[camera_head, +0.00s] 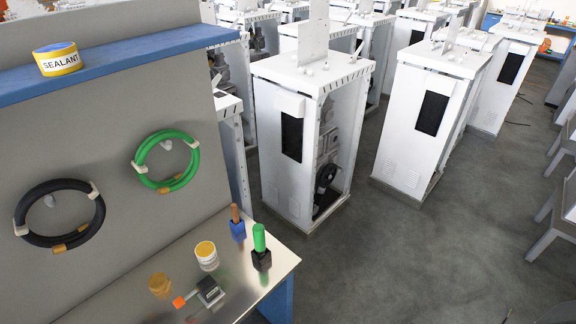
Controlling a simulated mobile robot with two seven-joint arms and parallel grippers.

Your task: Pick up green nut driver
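A green-handled driver, the green nut driver (259,238), stands upright in a small black holder (261,260) near the right end of the metal workbench (150,296). Its lower part is hidden inside the holder. Neither of my grippers shows in the head view.
A brown-handled tool stands in a blue holder (237,231) just left of the green driver. Hose loops (167,161) hang on the panel behind. Dispenser frames (308,140) stand beyond.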

